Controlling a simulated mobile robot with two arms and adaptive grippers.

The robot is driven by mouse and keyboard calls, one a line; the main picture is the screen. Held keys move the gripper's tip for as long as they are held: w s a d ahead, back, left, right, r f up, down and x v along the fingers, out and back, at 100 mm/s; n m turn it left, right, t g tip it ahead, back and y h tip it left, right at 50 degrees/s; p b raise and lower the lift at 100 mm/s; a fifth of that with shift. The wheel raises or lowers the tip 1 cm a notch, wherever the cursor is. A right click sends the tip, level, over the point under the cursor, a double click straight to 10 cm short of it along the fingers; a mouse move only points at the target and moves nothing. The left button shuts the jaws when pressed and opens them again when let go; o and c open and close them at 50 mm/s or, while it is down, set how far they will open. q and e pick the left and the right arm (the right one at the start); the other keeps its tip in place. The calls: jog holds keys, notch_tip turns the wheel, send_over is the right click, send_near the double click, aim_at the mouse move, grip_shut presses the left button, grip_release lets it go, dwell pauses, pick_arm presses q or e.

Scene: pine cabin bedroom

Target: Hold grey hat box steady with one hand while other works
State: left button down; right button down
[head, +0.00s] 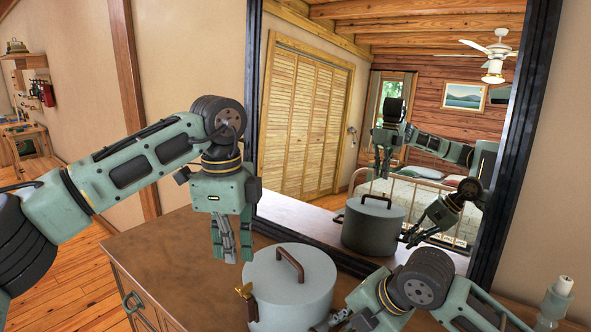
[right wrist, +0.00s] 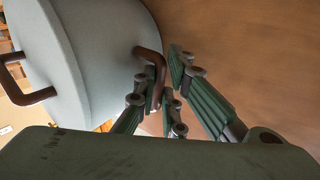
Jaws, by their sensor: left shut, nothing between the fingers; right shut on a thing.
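In the head view my right arm hides most of that grip.
The wooden dresser top (head: 160,245) is clear to the left of the box. A tall dark-framed mirror (head: 310,110) stands close behind, reflecting the box, my arms and the bedroom. A small bottle-like item (head: 556,300) stands at the far right.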

jog(key=shift+d, duration=0.15)
jog(key=c, duration=1.8)
grip_release()
jog(key=shift+o, duration=0.2)
